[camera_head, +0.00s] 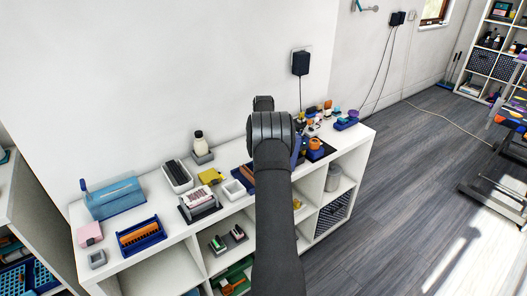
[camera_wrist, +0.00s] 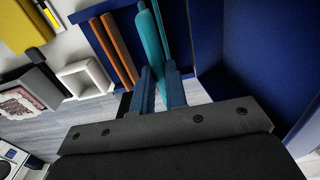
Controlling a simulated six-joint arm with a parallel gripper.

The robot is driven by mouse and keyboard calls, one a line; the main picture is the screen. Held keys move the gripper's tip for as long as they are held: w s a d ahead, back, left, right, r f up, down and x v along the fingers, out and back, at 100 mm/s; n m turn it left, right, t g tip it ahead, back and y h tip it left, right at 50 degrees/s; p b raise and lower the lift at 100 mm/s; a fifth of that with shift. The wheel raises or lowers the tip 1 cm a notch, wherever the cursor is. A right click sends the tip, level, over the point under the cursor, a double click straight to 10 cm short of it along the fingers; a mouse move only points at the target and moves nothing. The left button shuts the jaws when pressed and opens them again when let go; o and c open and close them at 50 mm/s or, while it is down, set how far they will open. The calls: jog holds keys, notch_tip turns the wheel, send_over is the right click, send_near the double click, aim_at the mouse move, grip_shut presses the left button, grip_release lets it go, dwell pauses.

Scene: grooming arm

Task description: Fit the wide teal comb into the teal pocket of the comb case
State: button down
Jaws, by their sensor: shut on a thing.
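The teal comb (camera_wrist: 150,42) is held between the blue fingers of my gripper (camera_wrist: 160,88) in the wrist view. My gripper is shut on it. The comb reaches from the fingertips over a dark blue case (camera_wrist: 83,14) that bears orange-brown bars (camera_wrist: 112,45), left of the comb. I cannot tell whether the comb is inside a pocket or only above it. In the head view my arm hides the gripper and the comb. A brown and blue part of the case (camera_head: 246,175) shows just left of the arm.
A white square tray (camera_wrist: 84,79) and a yellow item (camera_wrist: 22,25) lie left of the case. A tall blue surface (camera_wrist: 235,70) stands close on the right. In the head view, another blue box with orange contents (camera_head: 140,237) stands at the front left of the white shelf top (camera_head: 170,245).

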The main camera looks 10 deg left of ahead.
jog(key=shift+f, duration=1.95)
jog(key=c, duration=1.4)
grip_release()
jog(key=shift+o, duration=0.2)
notch_tip(320, 180, up, 17)
jog(key=shift+r, duration=0.2)
notch_tip(320, 180, down, 17)
jog(key=shift+f, duration=0.2)
jog(key=shift+r, duration=0.2)
